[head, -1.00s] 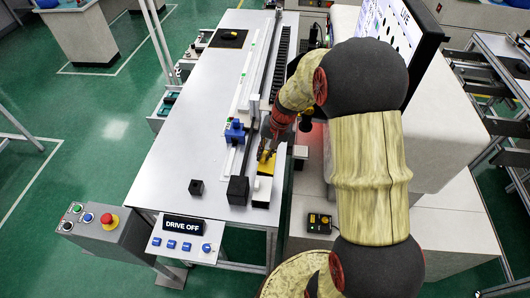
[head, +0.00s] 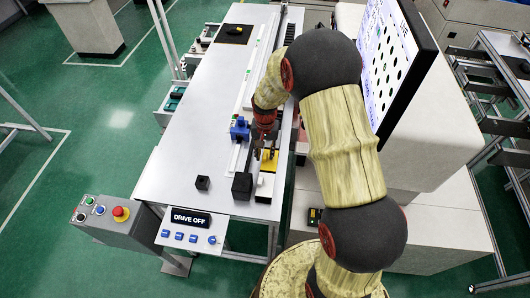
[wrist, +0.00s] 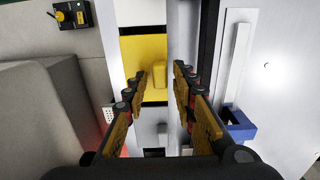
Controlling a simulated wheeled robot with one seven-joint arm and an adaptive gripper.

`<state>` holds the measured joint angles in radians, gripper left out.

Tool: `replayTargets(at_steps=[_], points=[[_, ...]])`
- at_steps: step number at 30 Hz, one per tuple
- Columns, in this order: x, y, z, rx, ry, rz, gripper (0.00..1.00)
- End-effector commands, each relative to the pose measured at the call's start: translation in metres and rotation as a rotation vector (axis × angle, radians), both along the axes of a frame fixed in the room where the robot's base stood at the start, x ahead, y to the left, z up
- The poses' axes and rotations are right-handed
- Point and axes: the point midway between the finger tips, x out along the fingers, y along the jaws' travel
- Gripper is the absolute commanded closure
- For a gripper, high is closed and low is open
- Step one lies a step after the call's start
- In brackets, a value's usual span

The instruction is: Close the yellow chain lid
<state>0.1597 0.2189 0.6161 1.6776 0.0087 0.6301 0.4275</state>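The yellow chain lid (head: 269,160) lies on the long narrow track along the right side of the table in the head view. In the wrist view the lid (wrist: 142,53) is a flat yellow plate with a raised yellow knob (wrist: 159,74). My gripper (wrist: 160,76) is open, and its two fingers appear on either side of the knob. A gap shows between each finger and the knob. In the head view my gripper (head: 264,154) is over the lid and partly covers it. A white section (head: 265,186) of the track shows at the lid's near side.
A black block (head: 242,186) stands left of the track's near end, with a smaller black cube (head: 203,182) farther left. A blue device (head: 240,129) sits left of my gripper. A grey machine with a screen stands to the right.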

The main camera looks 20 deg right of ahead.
Motion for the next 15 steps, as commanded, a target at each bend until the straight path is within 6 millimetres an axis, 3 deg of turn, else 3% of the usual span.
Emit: replayTargets(at_steps=[10, 15], points=[[0.001, 0.000, 0.002, 0.000, -0.001, 0.000, 0.68], [0.002, 0.000, 0.017, 0.000, -0.006, 0.000, 0.68]])
